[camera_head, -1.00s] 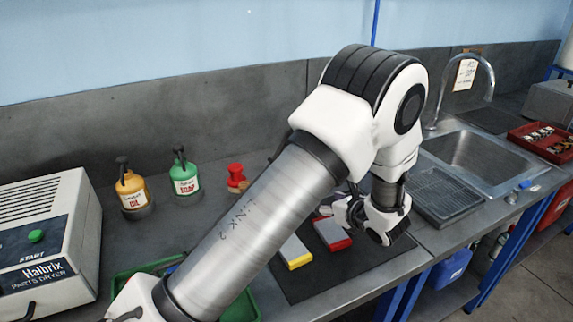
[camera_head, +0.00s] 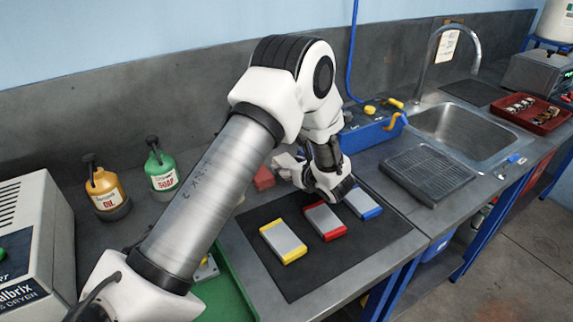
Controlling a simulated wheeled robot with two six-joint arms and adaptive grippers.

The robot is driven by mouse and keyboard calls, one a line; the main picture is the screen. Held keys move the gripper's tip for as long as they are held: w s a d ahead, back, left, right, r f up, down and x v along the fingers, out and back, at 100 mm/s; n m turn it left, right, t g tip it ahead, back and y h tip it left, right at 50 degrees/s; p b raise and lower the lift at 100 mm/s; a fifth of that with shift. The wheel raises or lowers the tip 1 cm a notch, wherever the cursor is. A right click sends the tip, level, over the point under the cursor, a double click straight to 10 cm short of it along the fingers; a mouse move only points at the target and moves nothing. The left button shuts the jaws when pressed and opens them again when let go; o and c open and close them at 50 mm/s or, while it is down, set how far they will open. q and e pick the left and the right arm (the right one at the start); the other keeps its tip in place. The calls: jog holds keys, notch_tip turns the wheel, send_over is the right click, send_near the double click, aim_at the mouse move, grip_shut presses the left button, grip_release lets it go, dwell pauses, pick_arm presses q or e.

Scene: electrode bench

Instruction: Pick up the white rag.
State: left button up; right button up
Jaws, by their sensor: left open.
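My left arm comes in from the left and reaches across the bench. My left gripper (camera_head: 315,188) is open, low over the back edge of the dark mat (camera_head: 285,277), just behind the block with the red edge (camera_head: 325,221). My right gripper is not in view.
Blocks with yellow (camera_head: 284,241) and blue (camera_head: 362,203) edges lie on the mat. A blue bin (camera_head: 372,134) stands behind the gripper, a sink (camera_head: 460,130) at right. Soap (camera_head: 161,172) and oil (camera_head: 104,190) bottles and a green tray (camera_head: 228,285) are left.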

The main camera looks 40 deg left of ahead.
aim_at(289, 164)
pick_arm(q)
jog(key=shift+d, duration=0.1)
jog(key=c, duration=0.5)
jog(key=shift+c, duration=1.3)
jog(key=shift+r, duration=0.45)
notch_tip(289, 164, up, 2)
jog(key=shift+r+b, duration=0.15)
jog(key=shift+b, duration=0.25)
jog(key=d, duration=0.5)
jog(key=d+r+b, duration=0.1)
jog(key=d, duration=0.4)
jog(key=s+d+b, duration=0.1)
jog(key=d, duration=0.4)
jog(key=shift+r, duration=0.4)
jog(key=shift+d, duration=0.4)
